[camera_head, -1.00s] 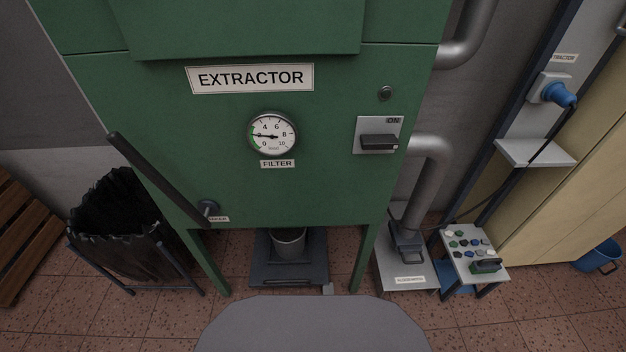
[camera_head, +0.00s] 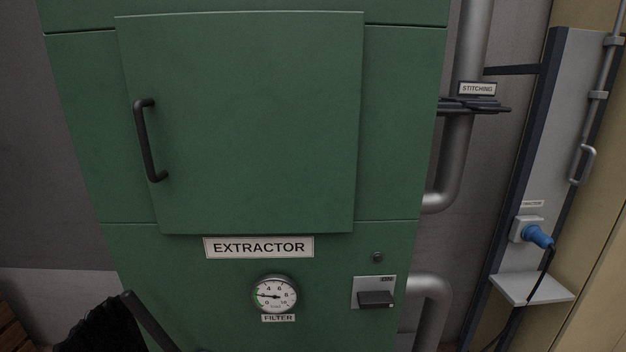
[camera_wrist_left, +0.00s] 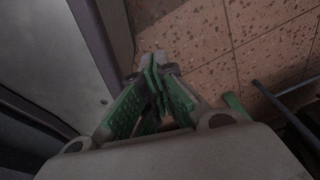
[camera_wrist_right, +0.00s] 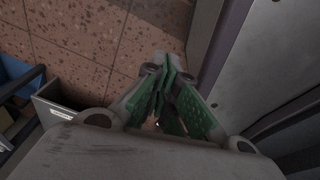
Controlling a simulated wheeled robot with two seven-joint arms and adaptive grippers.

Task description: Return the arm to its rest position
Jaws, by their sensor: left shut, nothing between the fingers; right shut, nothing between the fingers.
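Neither arm shows in the head view. My left gripper (camera_wrist_left: 160,85) shows in the left wrist view with its green-padded fingers together and nothing between them, above the tiled floor. My right gripper (camera_wrist_right: 163,85) shows in the right wrist view, also with its green-padded fingers together and empty, above the floor. Each gripper has a grey panel close beside it, and I cannot tell whether that is part of my own body.
The green extractor cabinet (camera_head: 400,140) stands ahead with a closed door (camera_head: 250,120), a filter gauge (camera_head: 275,295) and a switch (camera_head: 375,298). Silver pipes (camera_head: 460,150) run on its right. A blue plug (camera_head: 538,236) sits in a socket further right.

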